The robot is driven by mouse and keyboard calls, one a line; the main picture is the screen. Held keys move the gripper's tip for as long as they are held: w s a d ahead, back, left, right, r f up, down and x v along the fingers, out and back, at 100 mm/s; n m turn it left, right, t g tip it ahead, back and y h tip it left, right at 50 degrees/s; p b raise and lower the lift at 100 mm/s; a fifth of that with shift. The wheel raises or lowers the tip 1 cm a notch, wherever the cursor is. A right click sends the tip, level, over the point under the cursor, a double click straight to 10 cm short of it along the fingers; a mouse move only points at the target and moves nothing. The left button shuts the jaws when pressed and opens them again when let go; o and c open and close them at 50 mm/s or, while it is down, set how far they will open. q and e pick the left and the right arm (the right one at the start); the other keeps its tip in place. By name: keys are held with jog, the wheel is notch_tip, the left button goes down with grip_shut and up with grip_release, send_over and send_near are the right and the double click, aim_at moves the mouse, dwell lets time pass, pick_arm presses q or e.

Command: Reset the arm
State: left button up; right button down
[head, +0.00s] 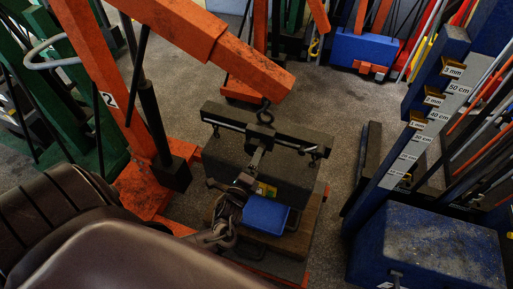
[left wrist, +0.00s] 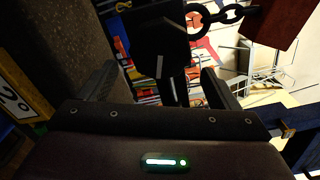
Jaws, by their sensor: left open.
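The orange crane arm (head: 215,40) comes from the upper left and slopes down to the right. A hook (head: 264,112) at its end holds a black lifting bar (head: 265,132) over a dark block (head: 285,178). In the left wrist view, my left gripper (left wrist: 155,78) is open, with one dark finger on each side. A black part (left wrist: 165,38) with a narrow bar shows beyond and between the fingers; I cannot tell whether they touch. A chain (left wrist: 222,17) and a red-brown piece (left wrist: 275,22) are at upper right. My right gripper is not in view.
A blue box (head: 264,215) sits at the block's front. A blue stand with a centimetre scale (head: 425,120) rises at right above a large blue base (head: 425,250). Green frames (head: 85,100) stand at left. Grey floor (head: 335,95) is clear behind the block.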

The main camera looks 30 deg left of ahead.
pick_arm(q)
jog(key=shift+v, duration=1.25)
jog(key=s+f+n+g+b, duration=0.1)
jog(key=s+f+n+g, duration=0.3)
jog(key=f, duration=0.6)
jog(key=s+f+n+g+h+b, duration=0.15)
jog(key=s+f, duration=0.35)
jog(key=f, duration=0.5)
jog(key=s+f+n+g+b, duration=0.1)
jog(key=s+f+n+g, duration=0.35)
jog(key=f, duration=0.45)
jog(key=s+d+f+n+g, duration=0.2)
jog(key=s+f, duration=0.2)
jog(key=s, duration=0.3)
jog(key=s+d+f+n+g+h+b, duration=0.1)
jog(key=s+d+f+n+g, duration=0.1)
jog(key=s+f, duration=0.3)
jog(key=s+d+f+n+g+h, duration=0.1)
jog(key=s+d+f+n+g, duration=0.1)
jog(key=s, duration=0.8)
notch_tip(320, 180, down, 2)
jog(key=shift+d+f+n+g+b, duration=0.15)
jog(key=shift+d+n+g+b, duration=0.2)
jog(key=shift+d+n, duration=0.2)
